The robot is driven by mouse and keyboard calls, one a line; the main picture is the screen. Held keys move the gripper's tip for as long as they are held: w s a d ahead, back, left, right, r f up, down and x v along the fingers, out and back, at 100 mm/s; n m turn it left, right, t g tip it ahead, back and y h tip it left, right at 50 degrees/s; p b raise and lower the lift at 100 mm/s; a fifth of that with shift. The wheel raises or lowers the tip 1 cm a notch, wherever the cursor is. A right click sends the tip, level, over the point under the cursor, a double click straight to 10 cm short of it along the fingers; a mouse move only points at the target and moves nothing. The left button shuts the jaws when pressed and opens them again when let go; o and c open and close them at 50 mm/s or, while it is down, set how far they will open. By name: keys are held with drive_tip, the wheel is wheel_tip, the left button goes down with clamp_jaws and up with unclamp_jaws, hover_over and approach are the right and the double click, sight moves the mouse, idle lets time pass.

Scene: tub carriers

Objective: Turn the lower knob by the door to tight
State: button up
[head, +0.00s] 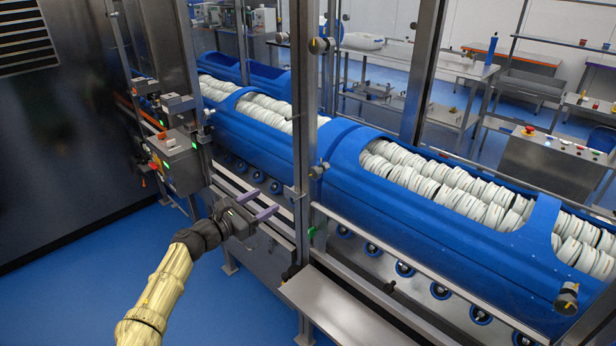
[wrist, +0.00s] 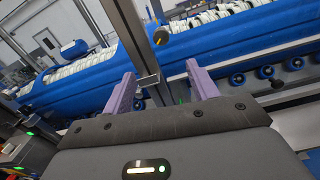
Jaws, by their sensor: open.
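On the steel door post in the head view are an upper dark knob with a yellowish face (head: 318,45) and a lower dark knob (head: 318,170) about halfway down. The tight mark is too small to read. My gripper (head: 260,204) is open and empty, its purple fingers left of the post and below the lower knob, apart from it. In the wrist view a dark knob with a yellow pointer (wrist: 161,37) shows on the post beyond and above the open fingers (wrist: 162,80); it seems to be the lower one.
Blue tubs (head: 345,150) full of white discs lie on a roller line behind the post. A control box (head: 178,160) with a red button stands left of my gripper. A steel shelf (head: 335,305) juts out at the lower middle. Blue floor lies open at lower left.

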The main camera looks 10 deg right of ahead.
sight(313, 174)
drive_tip(key=shift+d, duration=0.1)
drive_tip(key=p+x, duration=0.5)
drive_tip(key=x, duration=1.1)
drive_tip(key=shift+w+d, duration=0.15)
drive_tip(key=shift+d, duration=0.05)
drive_tip(key=shift+w+d+f, duration=0.1)
drive_tip(key=shift+w+d, duration=0.15)
drive_tip(key=shift+d, duration=0.15)
drive_tip(key=shift+c, duration=0.2)
drive_tip(key=c, duration=1)
